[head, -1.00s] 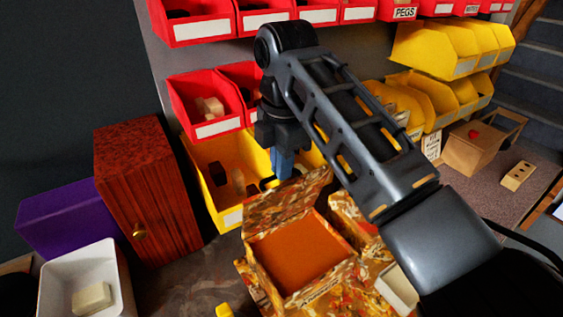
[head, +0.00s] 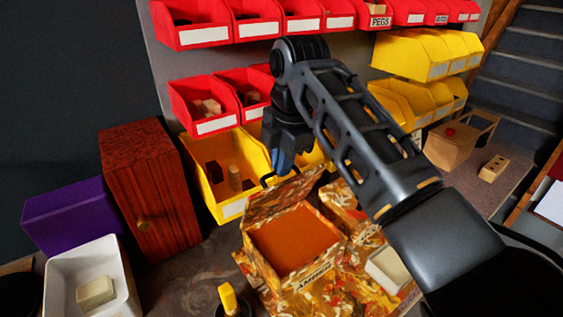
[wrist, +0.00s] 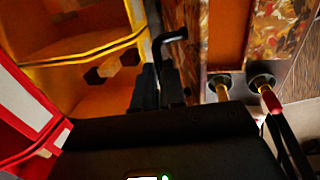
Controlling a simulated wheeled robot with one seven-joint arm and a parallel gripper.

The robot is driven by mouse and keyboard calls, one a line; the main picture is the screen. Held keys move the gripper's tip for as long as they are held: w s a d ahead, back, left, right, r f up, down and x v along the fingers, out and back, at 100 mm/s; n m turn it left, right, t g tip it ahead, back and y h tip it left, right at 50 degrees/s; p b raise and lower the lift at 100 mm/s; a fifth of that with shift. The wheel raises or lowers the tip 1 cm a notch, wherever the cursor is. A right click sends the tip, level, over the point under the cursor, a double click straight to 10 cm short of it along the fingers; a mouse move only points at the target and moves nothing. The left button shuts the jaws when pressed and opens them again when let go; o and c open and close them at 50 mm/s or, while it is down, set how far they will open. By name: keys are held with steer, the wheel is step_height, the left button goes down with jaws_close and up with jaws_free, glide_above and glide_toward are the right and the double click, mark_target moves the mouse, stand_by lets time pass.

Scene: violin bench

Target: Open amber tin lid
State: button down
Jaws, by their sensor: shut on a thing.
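In the wrist view the handle (wrist: 172,38) shows as a dark bent bar at my dark fingers (wrist: 160,85). The exact grip is partly hidden.
Yellow bins (head: 228,170) and red bins (head: 205,105) stand close behind my gripper. A second patterned tin (head: 345,205) is just right of the amber tin. A reddish wooden cabinet (head: 150,185) and a white tray (head: 65,295) are on the left. A yellow-handled tool (head: 228,298) stands in front.

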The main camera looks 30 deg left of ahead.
steer(key=c, duration=1.2)
jaws_free()
steer(key=v, duration=0.7)
steer(key=shift+r+b, duration=0.4)
